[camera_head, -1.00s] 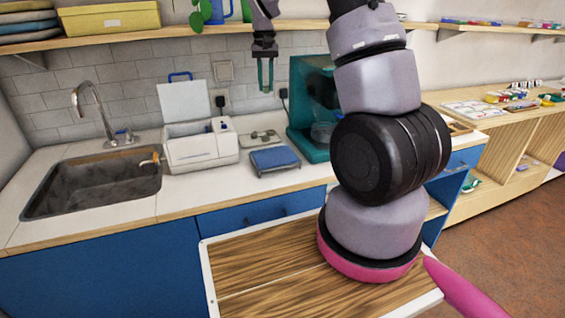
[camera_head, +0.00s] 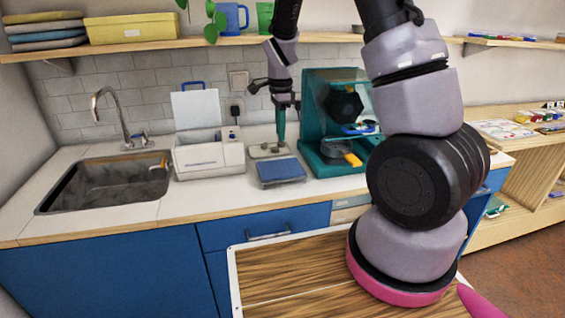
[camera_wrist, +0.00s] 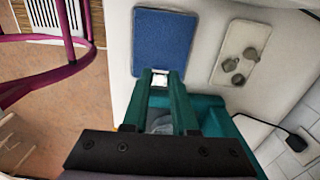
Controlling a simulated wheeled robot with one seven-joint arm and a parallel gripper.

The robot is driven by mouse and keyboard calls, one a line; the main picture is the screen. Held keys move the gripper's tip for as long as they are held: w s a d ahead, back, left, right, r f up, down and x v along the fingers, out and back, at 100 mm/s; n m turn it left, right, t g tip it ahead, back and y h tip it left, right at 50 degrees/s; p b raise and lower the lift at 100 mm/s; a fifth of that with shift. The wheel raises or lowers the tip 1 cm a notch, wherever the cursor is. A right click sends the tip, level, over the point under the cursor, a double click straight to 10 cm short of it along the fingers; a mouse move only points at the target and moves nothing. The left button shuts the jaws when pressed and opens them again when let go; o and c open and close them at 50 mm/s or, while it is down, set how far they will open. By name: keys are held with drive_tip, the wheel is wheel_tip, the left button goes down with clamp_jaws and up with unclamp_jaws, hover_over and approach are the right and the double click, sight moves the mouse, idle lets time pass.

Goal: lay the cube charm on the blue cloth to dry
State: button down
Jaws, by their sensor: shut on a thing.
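The blue cloth (camera_head: 281,169) lies flat on a pale base on the white counter, right of the white box. It also shows in the wrist view (camera_wrist: 163,40), just beyond my fingertips. My gripper (camera_head: 281,143) points down with teal fingers, at the back of the cloth by the pale plate. In the wrist view my gripper (camera_wrist: 161,80) is shut on a small white cube charm (camera_wrist: 160,79), which shows between the fingertips at the cloth's near edge. The charm is hidden by the fingers in the head view. Its height over the counter is hard to tell.
A pale plate (camera_wrist: 241,52) with several grey pieces is beside the cloth. A teal machine (camera_head: 313,125) stands close on the right. A white box (camera_head: 209,157) and a sink (camera_head: 105,183) are to the left. A shelf (camera_head: 150,43) runs above.

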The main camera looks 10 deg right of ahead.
hover_over(280, 168)
wheel_tip(280, 168, down, 6)
drive_tip(key=shift+w+d+f, duration=0.1)
drive_tip(key=shift+d+f, duration=0.05)
drive_tip(key=shift+f, duration=1.9)
drive_tip(key=shift+f, duration=0.1)
drive_tip(key=c, duration=0.7)
unclamp_jaws()
